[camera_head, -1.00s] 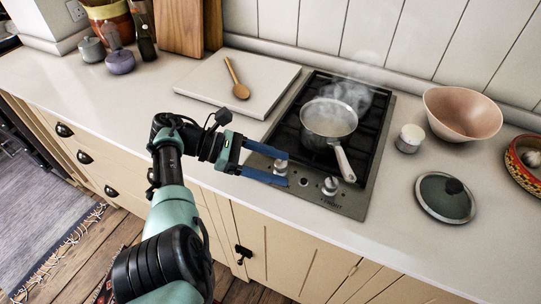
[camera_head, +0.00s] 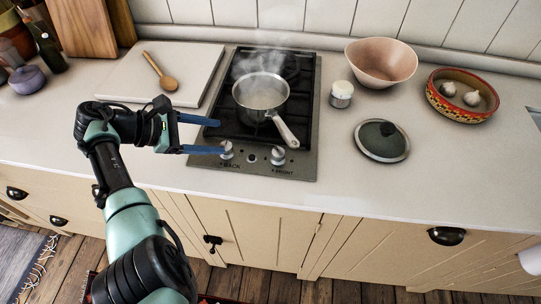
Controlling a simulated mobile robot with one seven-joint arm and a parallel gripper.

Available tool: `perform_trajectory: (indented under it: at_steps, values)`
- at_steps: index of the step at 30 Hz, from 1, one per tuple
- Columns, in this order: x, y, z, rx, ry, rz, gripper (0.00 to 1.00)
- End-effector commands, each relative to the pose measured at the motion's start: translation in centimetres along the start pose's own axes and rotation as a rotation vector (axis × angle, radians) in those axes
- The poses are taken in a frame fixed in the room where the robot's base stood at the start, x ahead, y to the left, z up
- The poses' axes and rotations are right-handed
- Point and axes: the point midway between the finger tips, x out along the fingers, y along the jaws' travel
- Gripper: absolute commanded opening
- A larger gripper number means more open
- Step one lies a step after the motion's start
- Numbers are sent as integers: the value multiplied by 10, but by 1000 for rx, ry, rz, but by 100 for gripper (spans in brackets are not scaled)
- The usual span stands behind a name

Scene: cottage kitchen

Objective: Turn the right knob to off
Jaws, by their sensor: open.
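The right knob (camera_head: 278,155), silver and marked FRONT, sits on the front strip of the hob (camera_head: 305,125). The left knob (camera_head: 226,150), marked BACK, is to its left. My gripper (camera_head: 219,136) has two blue fingers, spread apart and empty, pointing right. The lower fingertip overlaps the left knob in the picture; I cannot tell whether they touch. The upper fingertip is over the hob's left edge. The right knob is clear of the gripper, off to its right. A steaming saucepan (camera_head: 260,95) stands on the hob, its handle reaching toward the right knob.
A pot lid (camera_head: 381,140) and a small jar (camera_head: 341,95) are right of the hob. A pink bowl (camera_head: 381,62) and a patterned bowl with garlic (camera_head: 440,105) are further right. A white board (camera_head: 190,65) with a wooden spoon (camera_head: 160,72) is left. The counter's front right is bare.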

Motion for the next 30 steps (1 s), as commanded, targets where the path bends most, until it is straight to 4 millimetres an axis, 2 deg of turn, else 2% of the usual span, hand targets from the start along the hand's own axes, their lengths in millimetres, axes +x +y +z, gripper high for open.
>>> perform_trajectory:
  at_steps: [1, 3, 7, 11, 14, 19, 23, 27, 28, 30]
  values:
    - [1, 13, 0, 96, 75, 36, 69]
    - [3, 28, -4, 209, 178, 81, 69]
    - [6, 47, -15, 404, 387, 158, 69]
    - [0, 70, -8, 646, 615, 246, 69]
    - [-12, 86, 15, 853, 791, 324, 69]
    - [-37, 100, 84, 1193, 1062, 471, 69]
    - [-58, 95, 144, 1402, 1230, 586, 69]
    - [-77, 75, 204, 1582, 1391, 703, 69]
    - [-76, 67, 203, 1602, 1424, 707, 69]
    - [-66, 53, 184, 1611, 1465, 686, 69]
